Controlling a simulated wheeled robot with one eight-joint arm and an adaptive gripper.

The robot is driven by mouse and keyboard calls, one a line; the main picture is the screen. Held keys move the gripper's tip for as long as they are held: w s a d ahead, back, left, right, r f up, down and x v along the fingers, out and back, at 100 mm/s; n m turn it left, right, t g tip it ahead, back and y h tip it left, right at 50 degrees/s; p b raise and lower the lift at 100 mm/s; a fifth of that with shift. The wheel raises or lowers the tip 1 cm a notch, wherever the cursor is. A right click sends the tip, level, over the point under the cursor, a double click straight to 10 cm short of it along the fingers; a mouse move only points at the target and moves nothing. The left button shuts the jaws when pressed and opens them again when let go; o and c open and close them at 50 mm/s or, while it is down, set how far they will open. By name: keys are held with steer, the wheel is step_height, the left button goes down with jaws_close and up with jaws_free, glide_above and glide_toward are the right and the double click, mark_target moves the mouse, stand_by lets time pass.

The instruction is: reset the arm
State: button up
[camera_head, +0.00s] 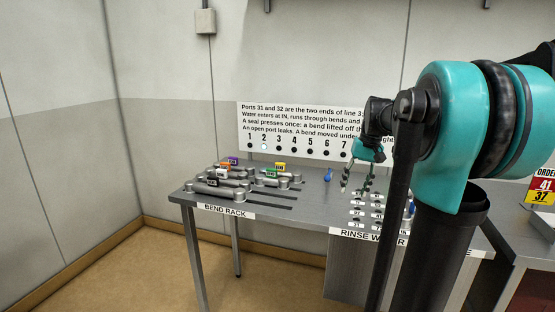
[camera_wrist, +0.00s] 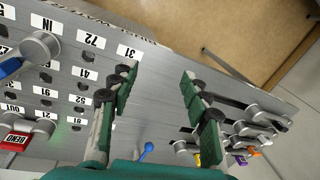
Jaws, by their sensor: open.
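My gripper (camera_head: 358,182) is above the grey table (camera_head: 300,215), near the numbered rinse ports (camera_head: 362,211), and partly hidden by my arm in the head view. In the wrist view my gripper (camera_wrist: 160,80) has its two green fingers spread wide apart with nothing between them. Below them is bare table, with the port labels such as the 31 label (camera_wrist: 128,51) to the left of the fingers and the bend rack pieces to the right.
Grey pipe bends (camera_head: 228,180) lie on the bend rack at the table's left. A sign (camera_head: 300,130) stands at the back. A red and yellow order card (camera_head: 542,190) is at the far right. A blue-handled fitting (camera_wrist: 38,47) sits by IN.

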steer(key=s+a+f+t+h, duration=0.1)
steer(key=s+a+f+t, duration=0.1)
steer(key=s+f, duration=0.8)
steer(key=s+a+f+n+t+h, duration=0.1)
steer(key=s+a+f, duration=0.2)
steer(key=s+f, duration=0.7)
step_height(320, 180, down, 4)
steer(key=shift+a+r+t, duration=0.1)
steer(key=shift+a+t, duration=0.1)
steer(key=shift+t, duration=0.2)
